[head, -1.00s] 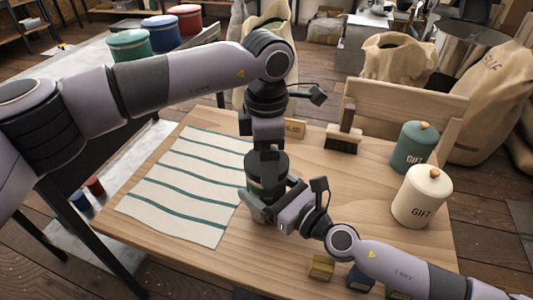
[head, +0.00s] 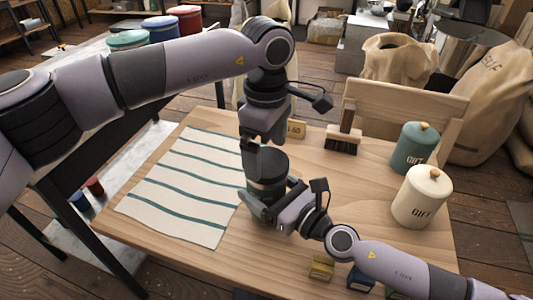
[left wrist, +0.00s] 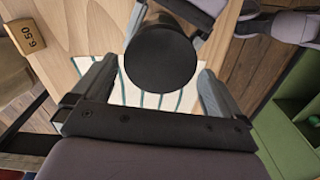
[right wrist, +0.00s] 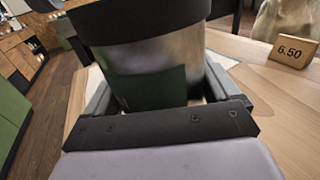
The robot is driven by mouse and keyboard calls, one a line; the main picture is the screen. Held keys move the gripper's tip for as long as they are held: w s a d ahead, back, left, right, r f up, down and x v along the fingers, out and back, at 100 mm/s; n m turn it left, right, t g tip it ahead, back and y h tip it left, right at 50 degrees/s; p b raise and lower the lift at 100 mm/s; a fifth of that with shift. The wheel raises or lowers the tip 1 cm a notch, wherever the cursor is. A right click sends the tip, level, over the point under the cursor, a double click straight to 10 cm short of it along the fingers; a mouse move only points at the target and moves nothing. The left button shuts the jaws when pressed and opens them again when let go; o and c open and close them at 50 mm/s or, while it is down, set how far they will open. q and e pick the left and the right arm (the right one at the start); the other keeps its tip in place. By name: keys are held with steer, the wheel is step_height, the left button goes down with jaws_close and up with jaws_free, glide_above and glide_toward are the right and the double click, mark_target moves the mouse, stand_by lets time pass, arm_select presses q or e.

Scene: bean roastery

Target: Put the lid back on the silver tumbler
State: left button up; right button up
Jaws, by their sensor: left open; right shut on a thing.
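The silver tumbler (right wrist: 150,55), with a dark green label patch, stands on the wooden table. The black lid (head: 268,163) sits on its top, touching the silver body with no gap showing in the right wrist view (right wrist: 140,20). My right gripper (head: 268,196) is shut around the tumbler's body from the front right. My left gripper (head: 262,150) is open just above the lid, pointing down. In the left wrist view the round lid top (left wrist: 160,58) shows between and beyond its spread fingers, apart from them. The tumbler's lower body is mostly hidden by the right gripper.
A striped cloth (head: 185,185) lies left of the tumbler. A price block (head: 296,129) and a brush (head: 343,140) are behind. A teal canister (head: 413,148) and a cream canister (head: 421,198) stand at right. Small boxes (head: 321,267) lie at the front edge.

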arm_select(q)
step_height(320, 180, up, 10)
steer(key=shift+r, duration=0.15)
arm_select(e)
steer(key=o, duration=1.8)
steer(key=v, duration=0.6)
steer(key=shift+s+d+b, duration=0.2)
steer(key=shift+b, duration=0.1)
arm_select(q)
steer(key=shift+f, duration=0.35)
arm_select(e)
steer(key=shift+s+d, duration=0.2)
steer(key=shift+s, duration=0.05)
steer(key=shift+r, duration=0.15)
